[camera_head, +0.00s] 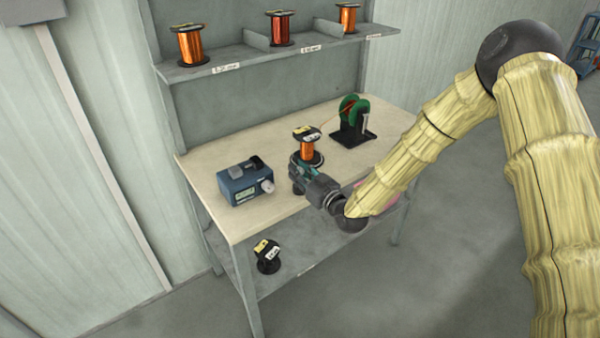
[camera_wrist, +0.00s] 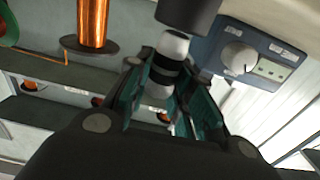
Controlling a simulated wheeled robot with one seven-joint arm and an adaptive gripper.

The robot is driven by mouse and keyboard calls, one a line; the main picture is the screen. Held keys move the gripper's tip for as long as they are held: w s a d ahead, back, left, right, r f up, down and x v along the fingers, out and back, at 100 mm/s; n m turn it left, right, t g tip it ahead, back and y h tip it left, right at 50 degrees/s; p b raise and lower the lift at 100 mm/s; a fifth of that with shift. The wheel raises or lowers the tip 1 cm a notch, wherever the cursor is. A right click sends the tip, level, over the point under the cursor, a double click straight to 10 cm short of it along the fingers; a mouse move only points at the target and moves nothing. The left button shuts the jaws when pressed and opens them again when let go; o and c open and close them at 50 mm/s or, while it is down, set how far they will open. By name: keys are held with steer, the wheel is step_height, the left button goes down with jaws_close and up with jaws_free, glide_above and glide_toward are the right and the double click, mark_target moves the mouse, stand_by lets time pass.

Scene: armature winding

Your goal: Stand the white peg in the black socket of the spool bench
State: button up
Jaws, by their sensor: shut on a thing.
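The white peg (camera_wrist: 161,88), with a black band, is between the teal fingers of my gripper (camera_wrist: 165,75) in the wrist view. The black socket (camera_wrist: 190,10) shows as a dark cylinder at the top edge of that view, at the peg's end. I cannot tell whether the peg's end is inside it or just in front. In the head view my gripper (camera_head: 300,168) is over the bench (camera_head: 215,186), between the blue box and the orange spool. A dark piece, perhaps the socket (camera_head: 297,188), shows just below it. The peg cannot be made out there.
A blue box with a knob (camera_head: 240,187) stands left of my gripper. An orange wire spool (camera_head: 309,152) stands close behind it, and a green reel on a stand (camera_head: 350,112) farther right. Spools line the upper shelf (camera_head: 225,65). A black spool (camera_head: 268,262) sits below.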

steer(key=shift+f+b, duration=0.75)
steer(key=shift+f, duration=0.25)
stand_by(0.3)
steer(key=o, duration=1)
steer(key=v, duration=1.2)
